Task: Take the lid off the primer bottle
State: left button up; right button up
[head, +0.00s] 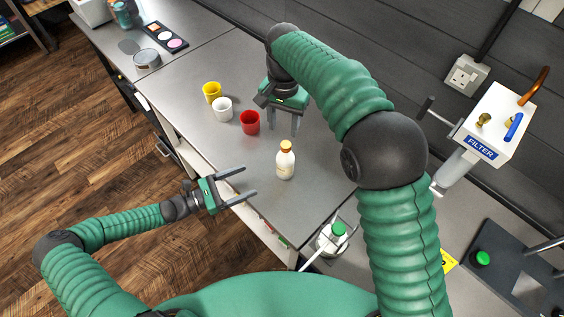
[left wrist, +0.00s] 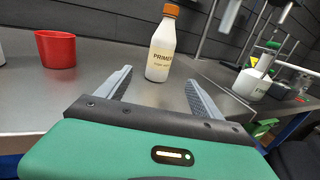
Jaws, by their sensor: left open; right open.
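The primer bottle (head: 285,163) stands upright on the grey worktop in the head view, a white body with an orange lid (head: 286,146) on top. In the left wrist view the bottle (left wrist: 161,52) stands ahead, between the lines of the fingers, its label reading PRIMER and its lid (left wrist: 170,9) near the top edge. My left gripper (head: 241,187) is open and empty at the worktop's front edge, left of the bottle and apart from it. My right gripper (head: 283,122) is open and empty, pointing down behind the bottle, near the red cup.
A red cup (head: 250,123), a white cup (head: 223,109) and a yellow cup (head: 212,92) stand in a row left of the bottle. A white bottle with a green top (head: 331,238) is at the front right. A FILTER box (head: 492,122) is at the right.

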aim_at(287, 165)
pick_arm(q)
jog(key=x, duration=1.5)
jog(key=shift+w+d+f, duration=0.25)
jog(key=shift+d, duration=0.1)
jog(key=shift+c, duration=0.2)
jog(key=c, duration=0.5)
jog(key=shift+a, duration=0.3)
jog(key=c, duration=0.9)
grip_shut()
jog(key=shift+s+d, duration=0.1)
jog(key=shift+d, duration=0.05)
